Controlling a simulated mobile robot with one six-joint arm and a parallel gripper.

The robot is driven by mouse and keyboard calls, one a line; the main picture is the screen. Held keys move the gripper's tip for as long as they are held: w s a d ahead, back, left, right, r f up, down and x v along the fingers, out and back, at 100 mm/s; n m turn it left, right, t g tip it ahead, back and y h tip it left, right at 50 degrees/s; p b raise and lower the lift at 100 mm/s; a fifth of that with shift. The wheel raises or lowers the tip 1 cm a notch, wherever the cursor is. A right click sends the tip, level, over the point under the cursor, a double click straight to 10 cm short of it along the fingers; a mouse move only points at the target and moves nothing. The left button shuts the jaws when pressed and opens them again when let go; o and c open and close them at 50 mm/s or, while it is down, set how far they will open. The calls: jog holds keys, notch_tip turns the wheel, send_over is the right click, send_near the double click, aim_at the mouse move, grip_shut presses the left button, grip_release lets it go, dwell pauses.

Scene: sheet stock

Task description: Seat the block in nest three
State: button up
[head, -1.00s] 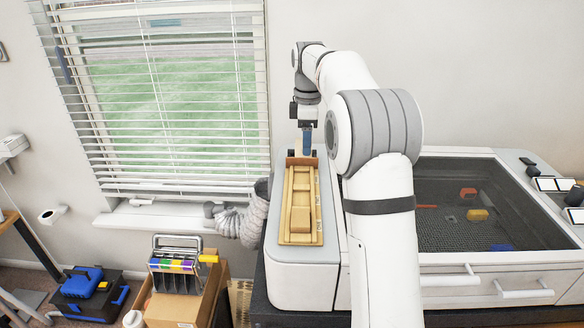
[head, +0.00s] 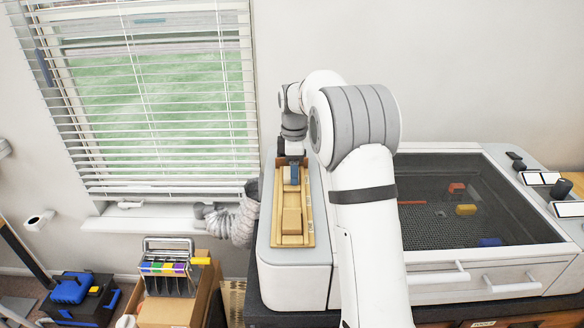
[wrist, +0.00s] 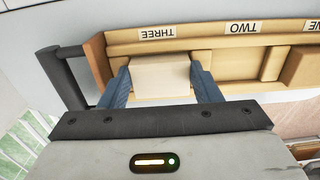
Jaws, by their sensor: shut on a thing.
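A long wooden tray (head: 308,228) lies on the left part of the white machine top. In the wrist view the tray (wrist: 215,44) carries labels that read THREE, TWO and a partly cut-off one. My gripper (head: 291,178) is at the tray's far end. In the wrist view my gripper (wrist: 160,70) has its two blue fingers shut on a pale wooden block (wrist: 160,78). The block is at nest three, directly beside the THREE label. Its underside is hidden, so I cannot tell whether it rests on the nest floor.
Another wooden block (head: 291,221) sits in the near part of the tray. A sunken mesh bin (head: 440,225) with several coloured pieces is to the right. A dark post (wrist: 65,75) stands by the tray's end in the wrist view. The window blinds are to the left.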

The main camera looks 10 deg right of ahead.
jog(key=o, duration=1)
jog(key=shift+f, duration=0.1)
notch_tip(320, 180, up, 12)
jog(key=b, duration=0.1)
jog(key=s+r+m+t, duration=0.2)
jog(key=s+m, duration=0.5)
jog(key=s, duration=1)
jog(key=s+f+m, duration=0.3)
jog(key=s, duration=0.3)
jog(key=s+f+m+t, duration=0.1)
jog(key=s+f+m, duration=0.1)
jog(key=s, duration=0.5)
jog(key=s+a+f+m, duration=0.1)
jog(key=s+f+m, duration=0.2)
jog(key=s, duration=0.3)
jog(key=shift+s+a+f+m+t, duration=0.15)
jog(key=shift+f+m+t, duration=0.15)
jog(key=shift+f, duration=0.5)
jog(key=shift+f+b, duration=0.5)
jog(key=shift+f, duration=0.05)
